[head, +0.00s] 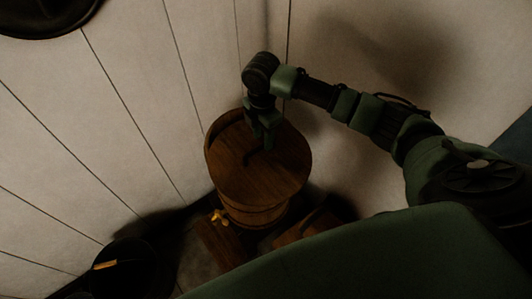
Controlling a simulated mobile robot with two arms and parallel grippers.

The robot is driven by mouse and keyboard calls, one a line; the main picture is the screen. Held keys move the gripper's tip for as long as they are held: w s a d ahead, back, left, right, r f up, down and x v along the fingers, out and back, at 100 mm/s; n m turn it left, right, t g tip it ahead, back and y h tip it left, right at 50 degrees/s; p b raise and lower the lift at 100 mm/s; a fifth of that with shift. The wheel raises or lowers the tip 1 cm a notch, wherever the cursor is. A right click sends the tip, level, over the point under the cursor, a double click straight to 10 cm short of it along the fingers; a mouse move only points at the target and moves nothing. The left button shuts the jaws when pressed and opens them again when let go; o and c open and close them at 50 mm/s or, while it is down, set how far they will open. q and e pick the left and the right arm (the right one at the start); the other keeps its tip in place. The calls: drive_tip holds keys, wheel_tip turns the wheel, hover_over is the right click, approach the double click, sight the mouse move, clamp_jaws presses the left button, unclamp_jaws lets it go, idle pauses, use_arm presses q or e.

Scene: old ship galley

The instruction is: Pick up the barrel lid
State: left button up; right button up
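The barrel lid (284,171) is a round brown wooden disc on top of the barrel (255,214), in the middle of the head view. A dark, curved handle (249,158) shows near the lid's middle. My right gripper (267,143) points down over the lid, with its fingertips close to the handle. The fingers are dark and overlap, so I cannot tell whether they are open or shut, or whether they touch the handle. My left gripper is not in view.
Pale plank walls (130,90) stand close behind the barrel. A brass tap (219,217) sticks out low on the barrel's front left. A dark round vessel (132,260) stands at the lower left. Brown wooden pieces (308,225) lie by the barrel's foot. A dark round object (42,18) shows at the top left.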

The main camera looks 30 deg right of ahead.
sight(259, 147)
drive_tip(key=f, duration=0.2)
drive_tip(key=f+p, duration=0.1)
drive_tip(key=w+a+f, duration=0.1)
drive_tip(key=f, duration=0.1)
drive_tip(key=shift+f+p, duration=0.35)
drive_tip(key=shift+d+f, duration=0.1)
drive_tip(key=shift+f, duration=0.2)
drive_tip(key=shift+s+d+f, duration=0.1)
drive_tip(key=shift+d, duration=0.05)
drive_tip(key=shift+c, duration=0.3)
clamp_jaws()
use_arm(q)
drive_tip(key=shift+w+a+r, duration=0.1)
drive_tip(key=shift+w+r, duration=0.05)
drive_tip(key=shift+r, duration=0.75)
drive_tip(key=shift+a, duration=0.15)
use_arm(e)
drive_tip(key=shift+w, duration=0.2)
